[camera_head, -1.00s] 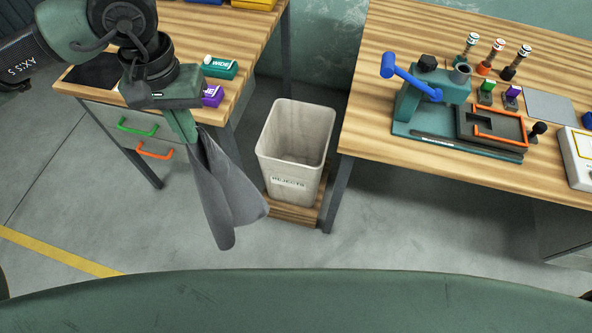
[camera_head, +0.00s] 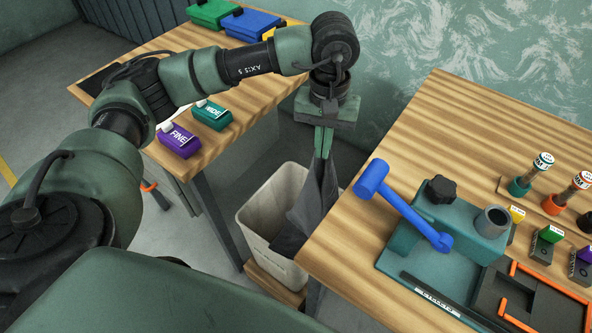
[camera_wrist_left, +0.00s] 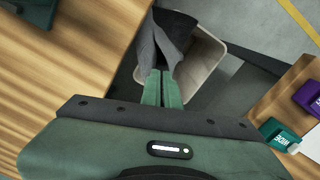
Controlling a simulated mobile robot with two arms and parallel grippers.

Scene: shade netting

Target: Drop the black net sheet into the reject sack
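My left gripper (camera_head: 322,155) is shut on the dark grey to black net sheet (camera_head: 317,197), which hangs folded and narrow below the fingers. The pale reject sack (camera_head: 262,222) stands open-topped between the two tables. The sheet's lower part overlaps the right side of the sack's mouth; I cannot tell how deep it reaches. In the left wrist view the fingertips (camera_wrist_left: 163,80) pinch the sheet (camera_wrist_left: 158,42), which lies across the left part of the sack's opening, with the sack's rim (camera_wrist_left: 218,62) beyond it. My right gripper is not in view.
The right table (camera_head: 345,235) has its edge close beside the sack and carries a teal press with a blue lever (camera_head: 400,205). The left table (camera_head: 255,125) holds purple (camera_head: 178,141) and teal (camera_head: 212,114) boxes and a flat black piece (camera_head: 98,80).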

